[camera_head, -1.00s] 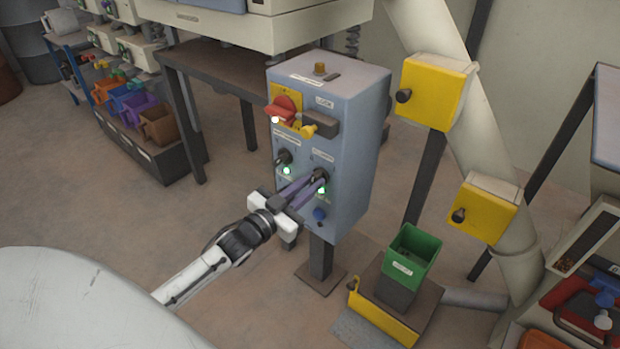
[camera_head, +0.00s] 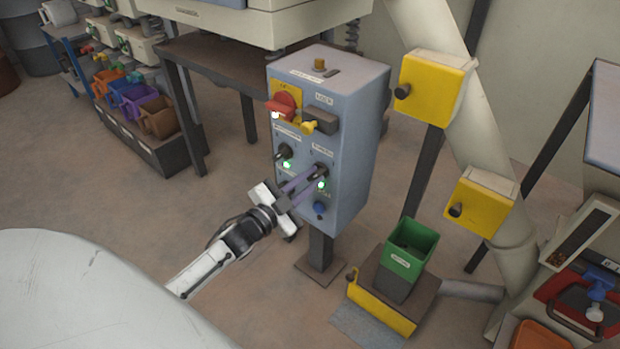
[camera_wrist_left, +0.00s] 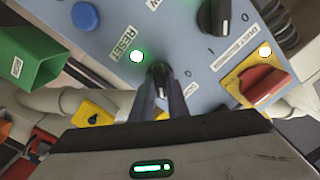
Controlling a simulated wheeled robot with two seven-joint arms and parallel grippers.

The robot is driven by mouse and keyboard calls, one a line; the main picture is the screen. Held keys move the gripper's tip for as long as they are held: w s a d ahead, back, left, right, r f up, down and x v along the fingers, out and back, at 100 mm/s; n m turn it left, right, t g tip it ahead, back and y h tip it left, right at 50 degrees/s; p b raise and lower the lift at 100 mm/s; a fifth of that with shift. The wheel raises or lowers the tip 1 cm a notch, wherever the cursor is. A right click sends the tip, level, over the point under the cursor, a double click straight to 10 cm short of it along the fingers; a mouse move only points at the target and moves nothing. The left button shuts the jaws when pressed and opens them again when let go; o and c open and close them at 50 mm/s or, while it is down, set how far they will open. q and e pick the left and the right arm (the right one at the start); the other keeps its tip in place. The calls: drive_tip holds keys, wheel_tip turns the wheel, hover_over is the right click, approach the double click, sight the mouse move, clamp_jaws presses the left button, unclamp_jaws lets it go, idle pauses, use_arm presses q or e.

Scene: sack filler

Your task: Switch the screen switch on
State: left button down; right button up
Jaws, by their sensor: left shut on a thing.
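The blue-grey control box (camera_head: 352,140) stands on a post in the head view. The screen switch is the right-hand black rotary knob (camera_wrist_left: 160,74) on its front. My left gripper (camera_head: 318,176) is shut on this knob, with one purple finger on each side, as the left wrist view also shows. The fingers hide much of the knob, so its exact setting is hard to read. A green lamp (camera_head: 322,186) is lit just below it. My right gripper is in neither view.
A second black knob (camera_head: 284,152), labelled for dust, sits left on the box. Above are a red handle (camera_head: 283,104) and a yellow key-like part (camera_head: 310,127). A blue button (camera_head: 320,209) is below. A green bin (camera_head: 412,248) stands to the right.

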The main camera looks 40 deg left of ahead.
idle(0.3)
use_arm(q)
drive_tip(key=c, duration=1.7)
unclamp_jaws()
drive_tip(key=s, duration=0.3)
drive_tip(key=s+p, duration=0.1)
drive_tip(key=s, duration=0.6)
drive_tip(key=shift+s+a+p, duration=0.15)
drive_tip(key=shift+a+p, duration=0.15)
drive_tip(key=shift+a, duration=0.1)
